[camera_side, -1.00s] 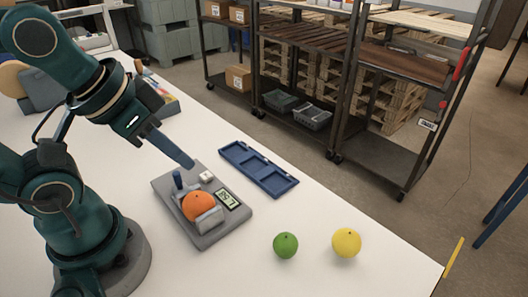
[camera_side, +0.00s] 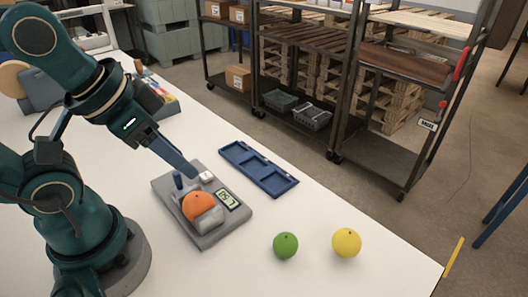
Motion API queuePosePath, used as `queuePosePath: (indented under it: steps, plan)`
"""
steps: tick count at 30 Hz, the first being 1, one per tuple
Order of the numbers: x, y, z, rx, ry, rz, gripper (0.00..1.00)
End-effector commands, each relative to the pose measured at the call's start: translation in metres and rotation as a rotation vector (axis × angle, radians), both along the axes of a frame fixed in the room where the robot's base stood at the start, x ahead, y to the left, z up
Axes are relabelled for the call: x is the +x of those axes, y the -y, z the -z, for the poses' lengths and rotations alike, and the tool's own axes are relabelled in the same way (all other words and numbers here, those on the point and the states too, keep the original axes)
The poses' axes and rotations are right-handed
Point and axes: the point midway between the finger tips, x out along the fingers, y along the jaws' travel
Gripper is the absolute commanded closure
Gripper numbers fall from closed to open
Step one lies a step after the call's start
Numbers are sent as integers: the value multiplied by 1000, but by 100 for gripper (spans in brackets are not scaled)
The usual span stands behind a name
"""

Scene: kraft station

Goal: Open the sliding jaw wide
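A grey measuring device (camera_side: 222,236) lies on the white table. An orange fruit (camera_side: 198,206) sits on it, against a light grey jaw block (camera_side: 210,219) on its near side. A short dark blue post (camera_side: 178,180) stands behind the orange. A small display (camera_side: 228,199) with digits and a white button (camera_side: 206,177) are on the device's right and far parts. My gripper (camera_side: 191,172) points down at the far end of the device, close to the post and the button. Its fingers overlap in this view, so their opening and any contact are unclear.
A blue tray with compartments (camera_side: 285,186) lies empty to the right of the device. A green fruit (camera_side: 285,245) and a yellow fruit (camera_side: 346,243) rest near the table's right edge. The table (camera_side: 180,265) in front of the device is clear.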

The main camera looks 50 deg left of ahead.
Motion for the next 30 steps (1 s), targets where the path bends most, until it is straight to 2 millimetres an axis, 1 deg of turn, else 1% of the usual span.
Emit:
queuePosePath:
  steps: [1,4,11,17,21,25,30]
  plan:
    - [1,-2,-5,24,-6,29,51]
    - [4,-8,-8,72,-76,77,51]
    - [18,-29,-4,151,-318,160,51]
    - [32,-51,12,171,-551,209,51]
    - [40,-65,30,158,-697,224,51]
    - [43,-74,47,137,-790,219,51]
    - [42,-79,62,112,-851,208,51]
